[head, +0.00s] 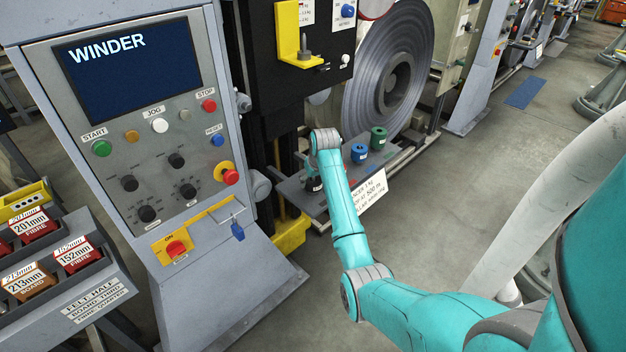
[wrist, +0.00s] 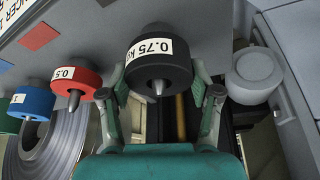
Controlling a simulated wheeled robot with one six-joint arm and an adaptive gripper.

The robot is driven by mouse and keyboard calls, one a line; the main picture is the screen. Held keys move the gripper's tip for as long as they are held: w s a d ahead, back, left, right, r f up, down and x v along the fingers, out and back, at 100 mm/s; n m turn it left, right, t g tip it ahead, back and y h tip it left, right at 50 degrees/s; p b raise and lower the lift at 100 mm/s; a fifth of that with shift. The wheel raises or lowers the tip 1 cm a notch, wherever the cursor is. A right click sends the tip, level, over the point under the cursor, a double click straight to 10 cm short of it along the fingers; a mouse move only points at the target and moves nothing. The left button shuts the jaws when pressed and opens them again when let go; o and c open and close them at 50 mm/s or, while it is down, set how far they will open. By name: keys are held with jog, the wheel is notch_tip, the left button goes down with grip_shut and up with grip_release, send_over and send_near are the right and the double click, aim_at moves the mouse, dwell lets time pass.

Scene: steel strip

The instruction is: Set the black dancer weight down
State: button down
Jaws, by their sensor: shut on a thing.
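The black dancer weight (wrist: 160,62) has a white 0.75 kg label and a pointed tip facing the camera in the wrist view. My gripper (wrist: 160,82) is shut on it, one finger on each side. In the head view the black weight (head: 313,185) shows small at the left end of the grey shelf (head: 345,185), below the end of my arm. My gripper is mostly hidden there behind my arm. The weight is at or very close to the shelf; I cannot tell whether its base touches.
A red weight (wrist: 77,82), a blue weight (wrist: 38,101) and a green weight (wrist: 10,122) stand in a row beside the black one. A large steel coil (head: 365,85) is behind the shelf. The winder panel (head: 130,75) stands to the left.

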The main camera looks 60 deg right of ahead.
jog(key=shift+f, duration=0.15)
dwell(0.3)
jog(key=shift+c, duration=1.2)
grip_release()
jog(key=shift+o, duration=0.4)
jog(key=shift+f, duration=0.1)
jog(key=v, duration=1.2)
